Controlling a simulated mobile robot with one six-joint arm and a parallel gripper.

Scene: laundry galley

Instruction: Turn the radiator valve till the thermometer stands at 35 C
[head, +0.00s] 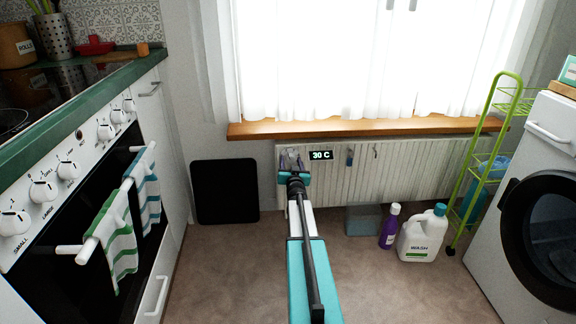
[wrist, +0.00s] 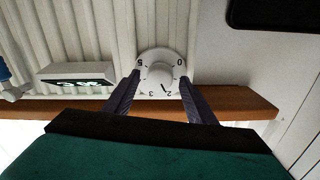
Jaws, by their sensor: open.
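The radiator (head: 400,165) is white and ribbed, under the window sill. The thermometer (head: 321,155) on it reads 30 C; its display also shows upside down in the wrist view (wrist: 78,80). The radiator valve (wrist: 160,58) is a round white knob with numbers around its face, including 0, 2, 3 and 5, and a dark mark near the 2. My gripper (wrist: 160,84) is open, its dark fingers on either side of the knob's lower part; I cannot tell if they touch it. In the head view my gripper (head: 292,160) largely hides the valve.
The wooden sill (head: 400,126) runs above the radiator. A black panel (head: 224,191) leans left of it. A grey box (head: 362,220), a purple bottle (head: 389,228) and a white wash jug (head: 422,238) stand on the floor at right, near a green rack (head: 467,180). The oven is at left.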

